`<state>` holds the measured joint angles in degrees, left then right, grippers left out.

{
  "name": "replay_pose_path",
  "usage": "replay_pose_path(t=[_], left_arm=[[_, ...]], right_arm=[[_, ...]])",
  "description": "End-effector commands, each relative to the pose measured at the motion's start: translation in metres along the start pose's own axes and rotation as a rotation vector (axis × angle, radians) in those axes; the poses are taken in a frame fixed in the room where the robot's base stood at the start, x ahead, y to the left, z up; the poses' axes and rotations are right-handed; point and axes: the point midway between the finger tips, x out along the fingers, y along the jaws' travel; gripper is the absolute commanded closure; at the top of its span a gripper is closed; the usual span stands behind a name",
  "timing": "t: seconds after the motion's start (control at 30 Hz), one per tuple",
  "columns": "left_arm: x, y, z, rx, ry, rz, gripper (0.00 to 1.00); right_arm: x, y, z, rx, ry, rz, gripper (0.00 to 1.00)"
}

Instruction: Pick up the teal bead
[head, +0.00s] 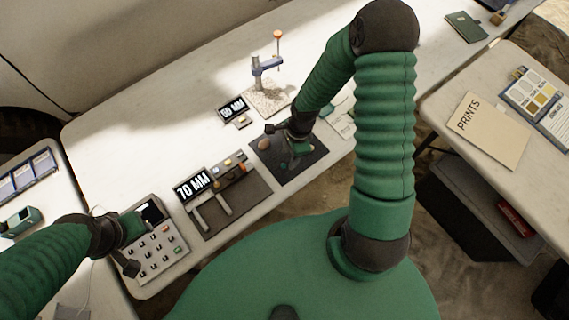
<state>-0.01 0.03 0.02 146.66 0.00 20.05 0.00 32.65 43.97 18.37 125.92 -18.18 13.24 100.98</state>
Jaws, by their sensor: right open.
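A dark square mat (290,174) lies on the long white table. A small teal spot that looks like the teal bead (284,165) is on the mat, just below my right gripper in the picture. A brown round bead (264,144) lies on the mat's upper left part. My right gripper (290,146) is open and hangs over the mat, close to the teal bead; I cannot tell its height, and it hides part of the mat. My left gripper (128,246) is over a grey tray at the table's left end; its jaws are too small to read.
A caliper tray (236,214) with a "70 MM" display (193,185) stands left of the mat. A "60 MM" display (233,109) and a stand (267,68) are behind. A "PRINTS" folder (488,130) lies on the right table.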

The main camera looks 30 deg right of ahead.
Motion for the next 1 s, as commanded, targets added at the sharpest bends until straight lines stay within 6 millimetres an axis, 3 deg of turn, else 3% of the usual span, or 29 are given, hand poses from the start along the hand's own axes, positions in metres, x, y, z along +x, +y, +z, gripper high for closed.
replay_pose_path(t=[0.23, 0.5, 0.83, 1.0], left_arm=[[0.002, 0.0, 0.0, 0.0, 0.0, 0.0, 0.64], [0.002, 0.0, 0.001, -0.001, 0.0, 0.0, 0.64], [0.002, 0.0, 0.001, 0.0, 0.0, 0.0, 0.64], [0.002, 0.0, 0.0, 0.0, 0.0, 0.0, 0.64]], right_arm=[[0.042, -0.005, 0.007, -0.003, 0.002, 0.003, 0.57], [0.048, -0.006, 0.004, -0.001, -0.001, 0.0, 0.57], [0.048, -0.006, 0.004, -0.001, -0.001, 0.0, 0.99], [0.048, -0.006, 0.005, -0.001, 0.0, 0.0, 1.0]])
